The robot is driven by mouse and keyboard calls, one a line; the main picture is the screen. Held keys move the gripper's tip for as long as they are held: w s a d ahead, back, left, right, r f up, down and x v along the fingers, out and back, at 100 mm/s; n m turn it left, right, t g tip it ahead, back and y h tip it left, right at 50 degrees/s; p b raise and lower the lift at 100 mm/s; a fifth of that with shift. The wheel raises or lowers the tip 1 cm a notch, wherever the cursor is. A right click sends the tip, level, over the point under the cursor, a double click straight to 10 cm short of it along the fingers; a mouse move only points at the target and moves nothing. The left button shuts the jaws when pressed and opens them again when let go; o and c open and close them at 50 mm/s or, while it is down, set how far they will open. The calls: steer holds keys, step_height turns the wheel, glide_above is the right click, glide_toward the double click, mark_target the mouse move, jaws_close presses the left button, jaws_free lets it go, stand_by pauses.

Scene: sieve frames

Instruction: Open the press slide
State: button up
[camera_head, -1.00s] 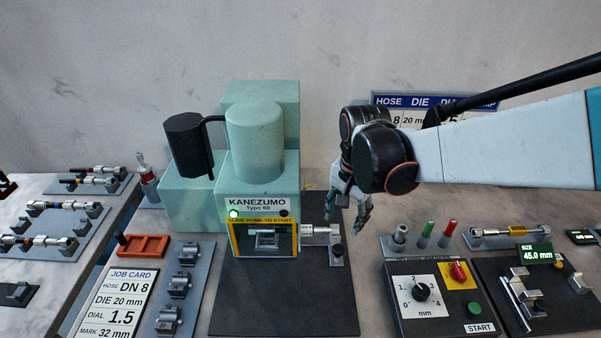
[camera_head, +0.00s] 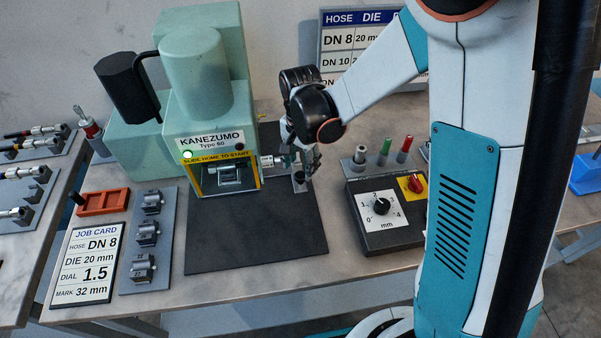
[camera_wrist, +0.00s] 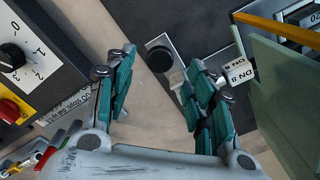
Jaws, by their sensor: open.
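The green press (camera_head: 205,75) stands at the back left, with a yellow-framed window (camera_head: 222,175) in its front and a green light lit. The press slide (camera_head: 299,184) sticks out at the window's right, a grey plate with a black knob (camera_head: 299,177). The wrist view shows the knob (camera_wrist: 159,55) and the slide plate (camera_wrist: 170,77). A pale block marked DN 8 (camera_wrist: 239,72) lies beside it. My gripper (camera_head: 312,161) is open and empty, close above the knob. In the wrist view the knob appears between the fingertips (camera_wrist: 160,68), but I cannot tell whether they surround it.
The control box (camera_head: 382,222) with dial and red switch stands right of the dark mat (camera_head: 255,245). Red and green pins (camera_head: 386,148) stand behind it. A job card (camera_head: 88,263), a die rack (camera_head: 146,243) and an orange tray (camera_head: 103,202) lie left.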

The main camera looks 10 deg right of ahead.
mark_target(301, 175)
steer(key=shift+f, duration=2)
steer(key=shift+c, duration=0.3)
steer(key=shift+b, duration=0.3)
jaws_close()
